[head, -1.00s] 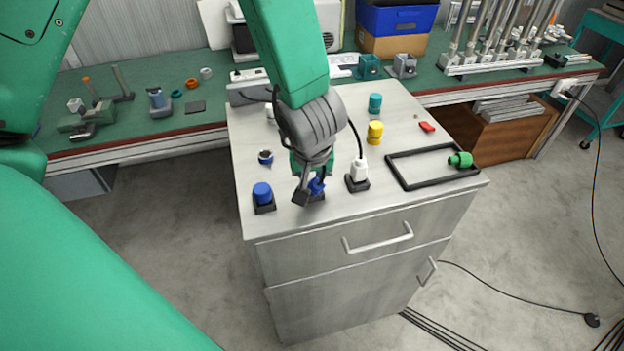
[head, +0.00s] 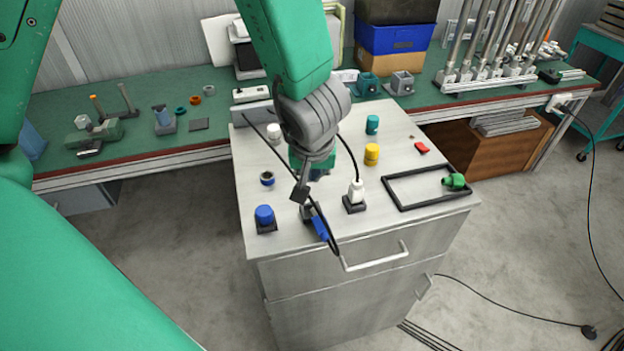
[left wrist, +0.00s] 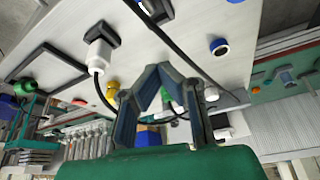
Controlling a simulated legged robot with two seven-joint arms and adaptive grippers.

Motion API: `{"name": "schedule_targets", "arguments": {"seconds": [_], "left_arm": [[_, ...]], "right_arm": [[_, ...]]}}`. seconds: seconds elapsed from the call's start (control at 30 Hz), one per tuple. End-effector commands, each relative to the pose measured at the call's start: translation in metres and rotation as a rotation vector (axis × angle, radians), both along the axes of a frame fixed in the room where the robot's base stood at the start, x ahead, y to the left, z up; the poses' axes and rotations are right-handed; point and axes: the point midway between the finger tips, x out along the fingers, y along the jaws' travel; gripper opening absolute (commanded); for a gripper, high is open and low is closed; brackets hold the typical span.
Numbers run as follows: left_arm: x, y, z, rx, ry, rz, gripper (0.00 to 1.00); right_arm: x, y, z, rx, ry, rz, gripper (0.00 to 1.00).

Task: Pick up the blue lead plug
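The blue lead plug (head: 320,228) lies tilted at the front edge of the cabinet top, beside its small black holder (head: 307,213). Its black cable runs back past my gripper, and its end hangs over the edge. In the left wrist view part of the plug (left wrist: 145,7) shows at the top edge. My left gripper (head: 309,184) hangs above and behind the plug, apart from it. In the left wrist view its fingertips (left wrist: 160,68) come together with nothing held between them. My right gripper is not in view.
A blue capped piece (head: 264,215) stands left of the plug and a white plug (head: 356,190) stands right, with its cable rising. A black frame (head: 398,206) with a green connector (head: 453,181) lies further right. A yellow piece (head: 371,154) stands behind.

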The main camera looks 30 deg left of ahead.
Motion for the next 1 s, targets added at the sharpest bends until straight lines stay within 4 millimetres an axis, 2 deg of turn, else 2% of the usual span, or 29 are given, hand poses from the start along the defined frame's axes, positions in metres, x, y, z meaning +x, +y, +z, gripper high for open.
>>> {"name": "schedule_targets", "arguments": {"seconds": [0.03, 0.13, 0.5, 0.67, 0.7, 0.73, 1.0], "left_arm": [[0.001, 0.001, 0.011, -0.001, -0.001, 0.003, 0.0], [0.002, 0.002, 0.02, 0.0, -0.001, 0.003, 0.0], [0.001, 0.002, 0.024, 0.001, -0.003, 0.002, 0.02], [0.002, 0.002, 0.024, 0.002, -0.004, 0.002, 0.58], [0.002, 0.002, 0.024, 0.002, -0.004, 0.002, 0.72], [0.002, 0.002, 0.024, 0.002, -0.004, 0.002, 0.8], [0.002, 0.002, 0.025, 0.001, -0.004, 0.003, 0.8]], "right_arm": [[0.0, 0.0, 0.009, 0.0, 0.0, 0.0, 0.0], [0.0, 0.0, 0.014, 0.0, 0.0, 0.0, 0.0], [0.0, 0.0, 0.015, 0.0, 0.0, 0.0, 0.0], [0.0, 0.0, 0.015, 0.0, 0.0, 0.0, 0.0], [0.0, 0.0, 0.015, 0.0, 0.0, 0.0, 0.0], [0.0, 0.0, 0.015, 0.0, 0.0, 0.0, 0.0], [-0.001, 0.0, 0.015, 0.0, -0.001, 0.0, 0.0]]}}
